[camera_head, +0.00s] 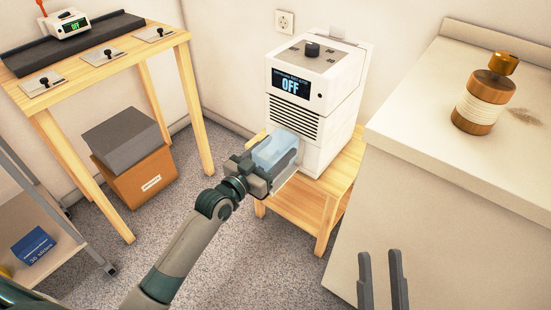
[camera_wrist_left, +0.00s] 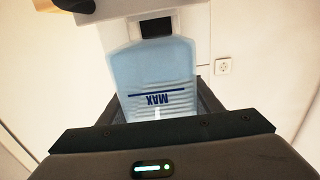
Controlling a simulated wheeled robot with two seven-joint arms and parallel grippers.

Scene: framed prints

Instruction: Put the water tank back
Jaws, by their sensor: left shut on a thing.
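The water tank (camera_head: 272,150) is a pale blue translucent container in front of the lower part of a white dehumidifier-like machine (camera_head: 308,105). The machine's display reads OFF. My left gripper (camera_head: 270,172) is shut on the tank and holds it at the machine's front. I cannot tell how far the tank is inside the slot. In the left wrist view the tank (camera_wrist_left: 155,75) fills the middle, with a MAX line that appears upside down. My right gripper (camera_head: 384,282) shows at the bottom, two dark fingers apart, empty.
The machine stands on a low wooden table (camera_head: 300,205). A white counter (camera_head: 420,120) with a wooden jar (camera_head: 481,105) is at the right. A wooden table (camera_head: 105,62) with an orange box (camera_head: 140,178) below is at the left. A wall socket (camera_head: 284,21) is behind.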

